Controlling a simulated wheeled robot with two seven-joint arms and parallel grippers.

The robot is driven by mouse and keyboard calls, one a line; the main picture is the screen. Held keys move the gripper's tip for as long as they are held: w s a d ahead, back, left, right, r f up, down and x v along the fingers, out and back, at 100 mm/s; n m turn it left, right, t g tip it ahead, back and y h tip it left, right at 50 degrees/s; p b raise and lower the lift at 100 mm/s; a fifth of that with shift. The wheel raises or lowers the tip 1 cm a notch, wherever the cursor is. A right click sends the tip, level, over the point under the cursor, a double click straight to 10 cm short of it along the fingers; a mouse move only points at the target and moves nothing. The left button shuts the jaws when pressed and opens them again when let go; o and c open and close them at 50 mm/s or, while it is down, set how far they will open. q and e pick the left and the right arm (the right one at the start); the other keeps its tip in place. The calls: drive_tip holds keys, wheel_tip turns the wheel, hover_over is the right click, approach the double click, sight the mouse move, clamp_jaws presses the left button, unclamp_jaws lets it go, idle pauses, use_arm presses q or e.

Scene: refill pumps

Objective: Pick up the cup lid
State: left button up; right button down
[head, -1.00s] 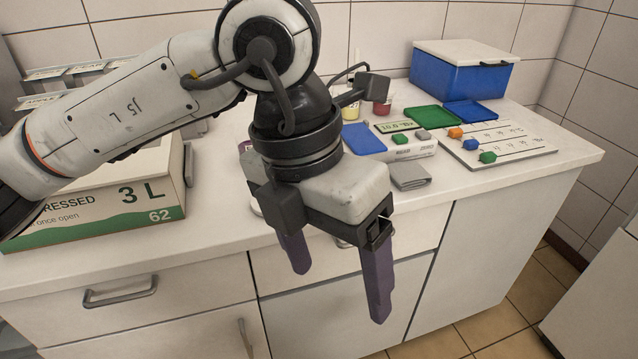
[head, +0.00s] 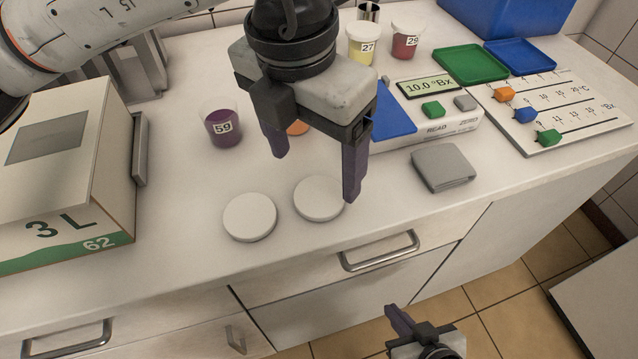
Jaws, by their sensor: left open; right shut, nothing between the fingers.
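Two round white lids lie flat on the counter near its front edge: a left lid (head: 249,217) and a right lid (head: 317,199). My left gripper (head: 316,174) is open and empty, pointing down above the counter. One finger overlaps the right edge of the right lid in the picture; I cannot tell that they touch. A purple cup labelled 59 (head: 222,127) stands without a lid behind the left lid. An orange cup (head: 298,128) is mostly hidden behind my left gripper. My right gripper (head: 392,322) shows at the bottom, in front of the counter and below its top, holding nothing.
A 3 L carton (head: 62,180) stands at the left. Cups 27 (head: 361,45) and 29 (head: 406,40) stand at the back. A refractometer (head: 434,112), a grey cloth-like pad (head: 443,166), a slider board (head: 560,115) and green tray (head: 470,64) fill the right side.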

sight(319, 195)
use_arm(q)
drive_tip(key=f, duration=0.6)
drive_tip(key=shift+w+d+f+p, duration=0.2)
drive_tip(key=shift+d+f+p, duration=0.05)
drive_tip(key=shift+d+p, duration=0.1)
drive_tip(key=c, duration=1.1)
